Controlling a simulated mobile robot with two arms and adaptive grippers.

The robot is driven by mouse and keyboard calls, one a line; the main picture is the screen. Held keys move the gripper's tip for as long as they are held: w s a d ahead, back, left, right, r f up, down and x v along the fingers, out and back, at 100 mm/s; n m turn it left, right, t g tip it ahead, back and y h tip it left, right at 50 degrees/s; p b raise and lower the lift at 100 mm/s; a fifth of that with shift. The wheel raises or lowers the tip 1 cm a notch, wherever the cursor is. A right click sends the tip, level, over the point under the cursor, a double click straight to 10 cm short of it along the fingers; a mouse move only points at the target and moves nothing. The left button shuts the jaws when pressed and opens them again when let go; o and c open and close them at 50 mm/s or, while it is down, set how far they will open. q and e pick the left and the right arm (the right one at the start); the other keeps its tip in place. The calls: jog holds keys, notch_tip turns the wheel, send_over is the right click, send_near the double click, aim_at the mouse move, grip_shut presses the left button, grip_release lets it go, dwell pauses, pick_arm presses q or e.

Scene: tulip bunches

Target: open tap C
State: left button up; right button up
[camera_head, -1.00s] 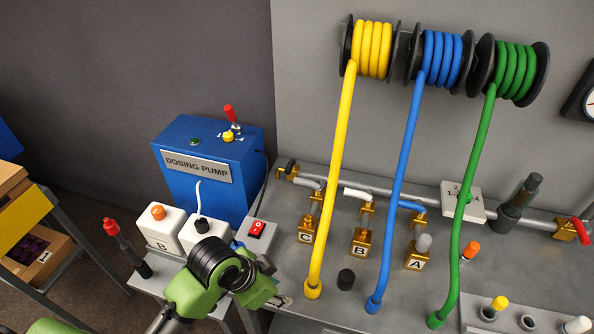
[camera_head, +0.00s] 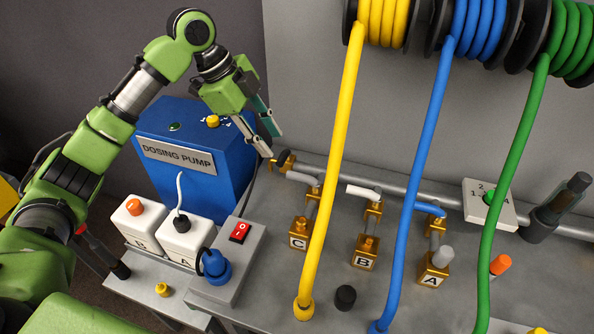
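Tap C is the brass tap above the block marked C (camera_head: 299,234), at the left of the row of three taps. Its pale grey lever (camera_head: 303,180) lies crosswise to its short vertical pipe, roughly along the main pipe. The yellow hose passes just right of the C block. My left gripper (camera_head: 271,143) reaches down from above the dosing pump. Its two fingers are apart, with nothing seen between them. The fingertips are up and left of tap C's lever, near the pipe's left end, and no contact with the lever shows. My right gripper is out of view.
A brass end valve (camera_head: 283,161) with a dark handle sits close below my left fingertips. Tap B's white lever (camera_head: 364,193) and tap A's blue lever (camera_head: 430,208) are to the right. The yellow hose (camera_head: 333,165) hangs close by. The blue dosing pump (camera_head: 188,148) stands left.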

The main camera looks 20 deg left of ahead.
aim_at(296, 174)
pick_arm(q)
jog(key=x, duration=0.4)
jog(key=p+x, duration=0.1)
jog(key=x, duration=0.3)
jog(key=p+x, duration=0.1)
jog(key=x, duration=0.3)
jog(key=shift+w+d+f, duration=0.2)
jog(key=shift+w+f, duration=0.05)
jog(key=shift+w, duration=0.1)
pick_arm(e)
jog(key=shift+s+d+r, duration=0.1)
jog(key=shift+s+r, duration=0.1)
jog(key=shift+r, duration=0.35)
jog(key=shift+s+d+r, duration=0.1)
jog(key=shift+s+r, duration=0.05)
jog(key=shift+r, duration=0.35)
pick_arm(q)
grip_shut()
